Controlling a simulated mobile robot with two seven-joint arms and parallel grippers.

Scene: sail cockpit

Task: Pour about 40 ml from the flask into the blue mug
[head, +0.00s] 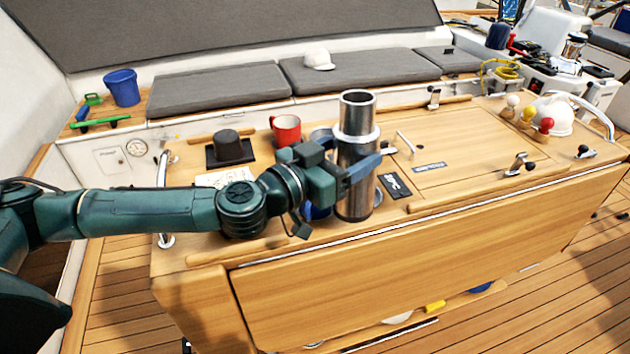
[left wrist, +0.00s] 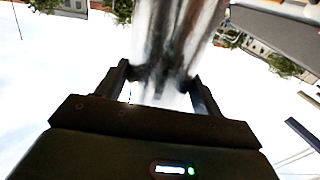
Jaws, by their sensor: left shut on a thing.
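The flask (head: 357,197) is a tall brushed-steel cylinder with a pale collar and a dark top opening. It is upright at the front of the cockpit table. My left gripper (head: 356,168) is shut around its middle, coming from the left. In the left wrist view the steel body of the flask (left wrist: 178,40) is between the two fingers (left wrist: 163,82). I cannot tell if its base touches the table. A blue mug (head: 318,212) shows low behind my gripper, just left of the flask, mostly hidden. My right gripper is not in view.
A red mug (head: 286,130) and a grey-blue round vessel (head: 321,136) stand behind my gripper. A dark lidded pot (head: 227,144) sits on a black mat at left. A dark card (head: 395,186) lies right of the flask. The table's right half (head: 470,150) is mostly clear, with cleats near its edges.

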